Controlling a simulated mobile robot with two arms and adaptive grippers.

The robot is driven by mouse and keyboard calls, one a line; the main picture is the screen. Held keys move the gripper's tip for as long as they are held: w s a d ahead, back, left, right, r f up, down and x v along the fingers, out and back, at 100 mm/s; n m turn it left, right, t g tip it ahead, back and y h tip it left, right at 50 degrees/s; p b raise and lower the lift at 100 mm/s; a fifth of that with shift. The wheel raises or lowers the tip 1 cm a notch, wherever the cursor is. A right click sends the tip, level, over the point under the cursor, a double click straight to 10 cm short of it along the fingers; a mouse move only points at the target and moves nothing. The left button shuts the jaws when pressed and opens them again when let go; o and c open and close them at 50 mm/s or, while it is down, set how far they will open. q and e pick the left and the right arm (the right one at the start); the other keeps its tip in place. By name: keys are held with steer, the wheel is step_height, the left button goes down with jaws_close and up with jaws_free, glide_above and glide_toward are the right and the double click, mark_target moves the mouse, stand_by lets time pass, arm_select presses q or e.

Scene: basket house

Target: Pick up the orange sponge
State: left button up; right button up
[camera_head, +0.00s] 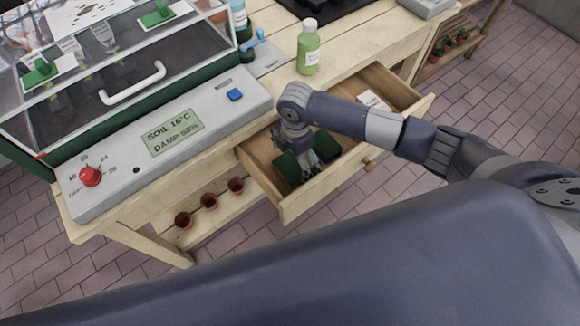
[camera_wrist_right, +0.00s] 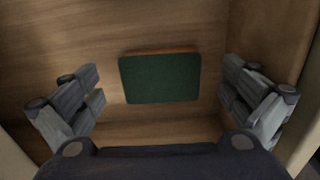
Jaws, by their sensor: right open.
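The sponge (camera_wrist_right: 160,80) lies flat on the drawer floor in the right wrist view. Its upper face is dark green, and a thin orange edge shows along its far side. In the head view, dark green parts of the sponge (camera_head: 287,168) show on both sides of my right gripper (camera_head: 308,163), which hides its middle. My right gripper points down into the drawer above the sponge. Its fingers are spread wide, one on each side, with gaps to the sponge in the right wrist view. Nothing is between them at finger height that I can make out. My left gripper is out of view.
The open wooden drawer (camera_head: 296,204) has walls close around my right gripper. A white item (camera_head: 374,100) lies at its far right end. A green bottle (camera_head: 309,50) and a grey control panel (camera_head: 190,125) stand on the bench above. Several small pots (camera_head: 209,201) sit below.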

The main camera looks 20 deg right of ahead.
mark_target(295, 164)
steer(key=shift+f, duration=1.3)
steer(key=c, duration=0.7)
steer(key=shift+r, duration=0.15)
step_height(295, 164, up, 10)
steer(key=shift+f, duration=0.1)
